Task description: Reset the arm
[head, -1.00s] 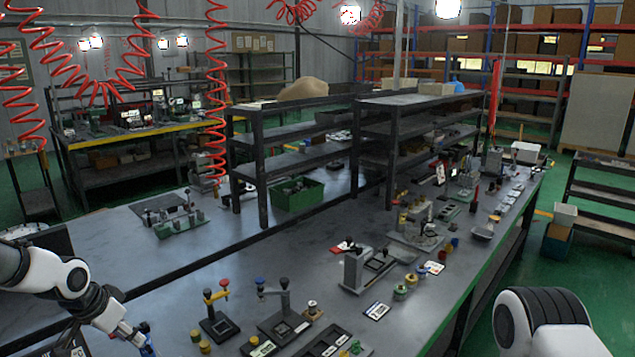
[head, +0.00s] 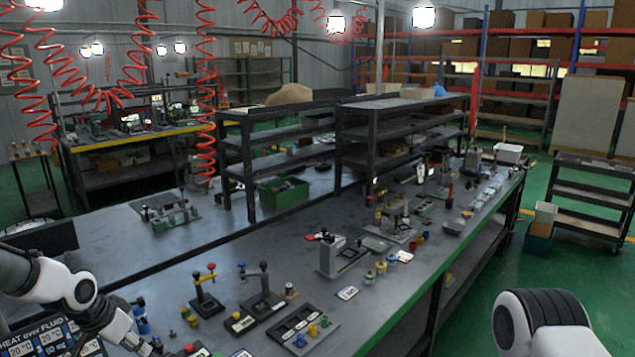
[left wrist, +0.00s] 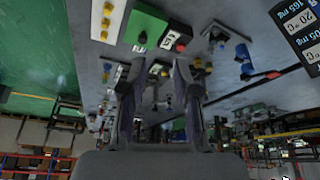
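My left arm (head: 60,290) comes in from the left edge of the head view, low over the near left part of the workbench. Its gripper is at the bottom edge there and mostly cut off. In the left wrist view my left gripper (left wrist: 157,75) shows two dark fingers spread apart with nothing between them. Part of my right arm (head: 545,320) shows at the bottom right, over the green floor. My right gripper is out of view.
A black tray (head: 303,322) lies near the front edge. A shelf rack (head: 400,130) stands farther back.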

